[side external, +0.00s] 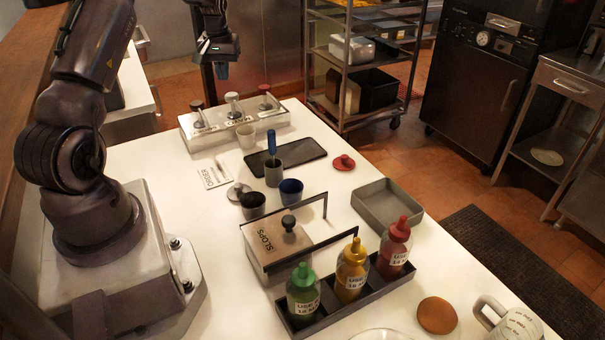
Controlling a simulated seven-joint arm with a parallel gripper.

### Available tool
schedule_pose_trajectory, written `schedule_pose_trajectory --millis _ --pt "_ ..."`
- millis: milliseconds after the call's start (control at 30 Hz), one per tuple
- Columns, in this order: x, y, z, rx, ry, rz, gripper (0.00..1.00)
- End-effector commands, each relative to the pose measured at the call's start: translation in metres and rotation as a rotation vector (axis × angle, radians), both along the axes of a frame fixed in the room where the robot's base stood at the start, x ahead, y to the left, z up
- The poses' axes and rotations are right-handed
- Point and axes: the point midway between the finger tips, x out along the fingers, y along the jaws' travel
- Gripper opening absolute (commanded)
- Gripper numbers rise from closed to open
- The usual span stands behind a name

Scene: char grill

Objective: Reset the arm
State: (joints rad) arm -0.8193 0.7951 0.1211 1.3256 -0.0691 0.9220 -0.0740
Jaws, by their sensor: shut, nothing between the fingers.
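My gripper (222,72) is shut and empty. It hangs in the air at the top of the side external view, above and behind the far end of the white table (150,165). It points down and touches nothing. My arm rises from its base at the left of the table. Below the gripper, at the table's far end, stands a metal box (240,118) with several knobbed plungers on top.
A caddy (347,300) holds green, yellow and red bottles. Nearby are a box marked SLOPS (277,243), small cups (291,191), a dark flat slab (296,156), a grey tray (387,204), a brown disc (437,315) and a mug (513,322). A rack (347,75) stands behind.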

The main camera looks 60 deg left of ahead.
Motion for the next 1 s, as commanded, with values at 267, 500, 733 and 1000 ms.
schedule_pose_trajectory --millis 267,500,733,1000 --pt "0.001 -0.126 0.07 -0.02 -0.017 -0.221 0.0" --pt "-0.026 -0.245 0.122 0.012 -0.07 -0.472 0.0" --pt "-0.077 -0.337 0.145 0.07 -0.15 -0.719 0.0" --pt "-0.122 -0.396 0.158 0.15 -0.29 -0.94 0.0"
